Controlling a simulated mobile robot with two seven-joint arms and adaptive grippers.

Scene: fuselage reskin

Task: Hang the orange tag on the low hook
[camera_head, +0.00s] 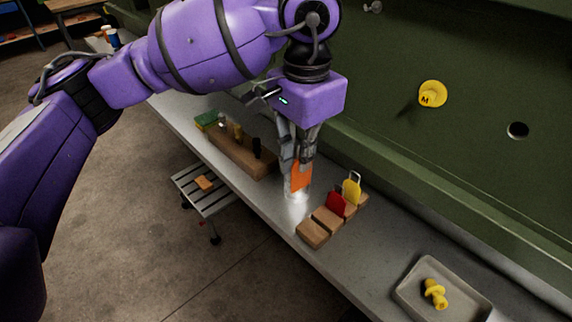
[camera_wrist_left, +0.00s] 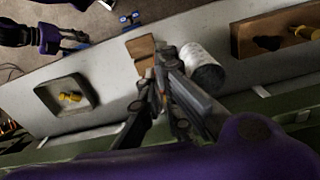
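The orange tag (camera_head: 301,177) hangs upright at the fingertips of my left gripper (camera_head: 300,160) in the head view. The gripper points down and looks shut on the tag's upper end, above the grey bench. The fingers also show in the left wrist view (camera_wrist_left: 165,90), where I cannot make out the tag. A small metal hook-like fitting (camera_head: 373,8) is on the green fuselage panel at the top edge of the head view; I cannot tell whether it is the low hook.
A white can (camera_wrist_left: 203,68) stands near the gripper. A tray (camera_head: 408,292) holds a yellow plug (camera_head: 435,293). Another yellow plug (camera_head: 432,94) and an open hole (camera_head: 517,130) are on the panel.

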